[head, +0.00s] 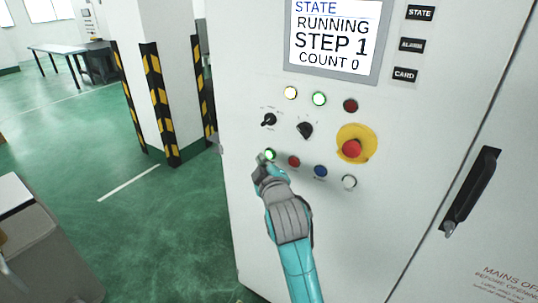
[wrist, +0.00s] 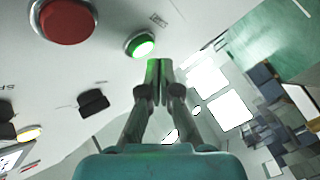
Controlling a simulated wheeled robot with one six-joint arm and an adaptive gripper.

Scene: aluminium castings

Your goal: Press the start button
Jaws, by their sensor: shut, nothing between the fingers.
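The lit green start button (head: 270,154) is at the left end of the lower button row on the grey control cabinet. In the wrist view the green button (wrist: 140,44) glows just beyond my fingertips. My gripper (head: 262,170) is shut and empty, with its tips at the button's lower left edge in the head view. In the wrist view the closed fingers (wrist: 154,65) point at the panel beside the button. I cannot tell whether they touch it. The screen (head: 331,40) reads STATE, RUNNING, STEP 1, COUNT 0.
Right of the green button are a red button (head: 294,161), a blue button (head: 320,170) and a white button (head: 349,182). A red emergency stop (head: 351,149) on yellow sits above them. Two black selector knobs (head: 305,130) are close above. A striped pillar (head: 165,100) stands left.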

